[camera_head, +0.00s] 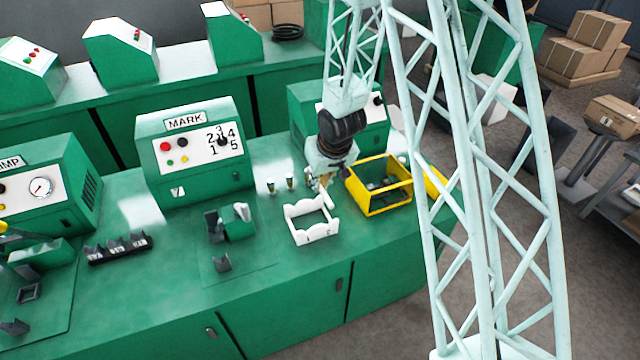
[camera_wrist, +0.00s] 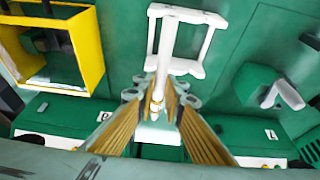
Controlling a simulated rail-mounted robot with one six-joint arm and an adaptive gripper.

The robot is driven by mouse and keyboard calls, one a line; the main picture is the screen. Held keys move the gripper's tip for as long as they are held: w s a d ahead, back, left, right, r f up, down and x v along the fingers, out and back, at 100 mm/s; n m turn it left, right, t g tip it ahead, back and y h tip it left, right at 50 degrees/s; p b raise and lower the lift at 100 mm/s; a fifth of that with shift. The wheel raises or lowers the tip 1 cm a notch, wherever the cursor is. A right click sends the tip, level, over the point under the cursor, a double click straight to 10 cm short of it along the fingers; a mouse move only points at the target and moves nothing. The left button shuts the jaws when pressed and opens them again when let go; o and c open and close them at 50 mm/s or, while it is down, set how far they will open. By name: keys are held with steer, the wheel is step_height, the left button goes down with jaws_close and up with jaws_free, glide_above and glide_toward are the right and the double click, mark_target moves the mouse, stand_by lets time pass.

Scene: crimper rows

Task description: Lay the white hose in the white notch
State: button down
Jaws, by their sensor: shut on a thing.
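Which notch is the white one is not clear.
The yellow crate (camera_head: 384,207) stands just right of the gripper, with small parts inside. Two small fittings (camera_head: 290,183) stand to its left. A green fixture (camera_head: 238,224) is left of the rack, and the MARK machine (camera_head: 190,150) stands behind. Bench in front of the rack is clear.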

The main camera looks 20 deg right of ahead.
mark_target(325, 194)
steer(key=shift+f, duration=0.15)
steer(key=shift+f+b, duration=4.55)
steer(key=shift+f, duration=0.5)
steer(key=c, duration=2.6)
jaws_free()
steer(key=shift+r, duration=0.15)
steer(key=shift+v, duration=4.85)
steer(key=shift+s, duration=0.15)
